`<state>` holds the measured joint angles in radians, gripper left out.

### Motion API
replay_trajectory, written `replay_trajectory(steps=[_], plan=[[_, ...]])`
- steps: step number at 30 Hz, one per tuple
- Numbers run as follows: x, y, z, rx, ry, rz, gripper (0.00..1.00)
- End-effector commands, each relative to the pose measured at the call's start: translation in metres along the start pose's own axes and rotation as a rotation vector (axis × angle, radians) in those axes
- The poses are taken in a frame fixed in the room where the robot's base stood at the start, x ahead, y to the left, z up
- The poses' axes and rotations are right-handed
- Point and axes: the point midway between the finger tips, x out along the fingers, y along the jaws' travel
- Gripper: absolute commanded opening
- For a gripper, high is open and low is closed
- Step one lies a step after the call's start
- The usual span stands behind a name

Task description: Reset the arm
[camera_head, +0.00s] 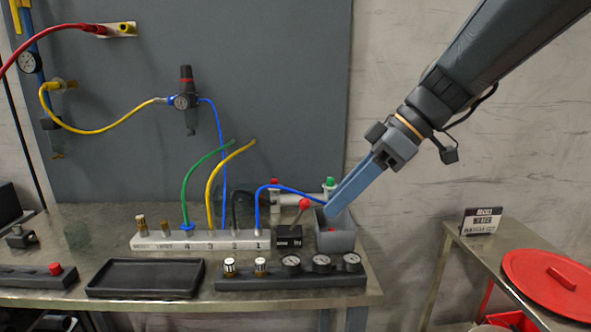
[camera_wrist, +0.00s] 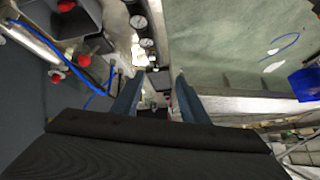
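My arm enters the head view from the upper right and slopes down to the left. My gripper (camera_head: 332,213) has long blue fingers, and in that view their tips overlap the top of a small grey bin (camera_head: 345,241) at the bench's right end. The wrist view shows my gripper (camera_wrist: 155,92) with its two fingers apart and nothing held between them. The grey bin also shows at the upper left of the wrist view (camera_wrist: 88,18), off to the side of the fingers. Whether the fingers touch the bin cannot be told.
A metal bench (camera_head: 215,297) carries a numbered manifold (camera_head: 205,240) with coloured hoses, a gauge block (camera_head: 290,281) and a black tray (camera_head: 145,293). A blue hose (camera_head: 300,188) runs close to the fingers. A side table with a red round lid (camera_head: 540,290) stands right.

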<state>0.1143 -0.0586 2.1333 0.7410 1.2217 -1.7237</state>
Motion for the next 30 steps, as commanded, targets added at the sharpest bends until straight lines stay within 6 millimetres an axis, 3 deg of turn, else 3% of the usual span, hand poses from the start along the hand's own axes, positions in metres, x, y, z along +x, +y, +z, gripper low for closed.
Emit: replay_trajectory(steps=[11,14,24,30], plan=[[0.035,-0.005,0.061,0.317,-0.163,0.039,0.40],[0.047,-0.008,0.086,0.442,-0.227,0.070,0.40],[0.090,-0.028,0.201,0.978,-0.455,0.344,0.40],[0.102,-0.037,0.240,1.171,-0.480,0.499,0.40]])
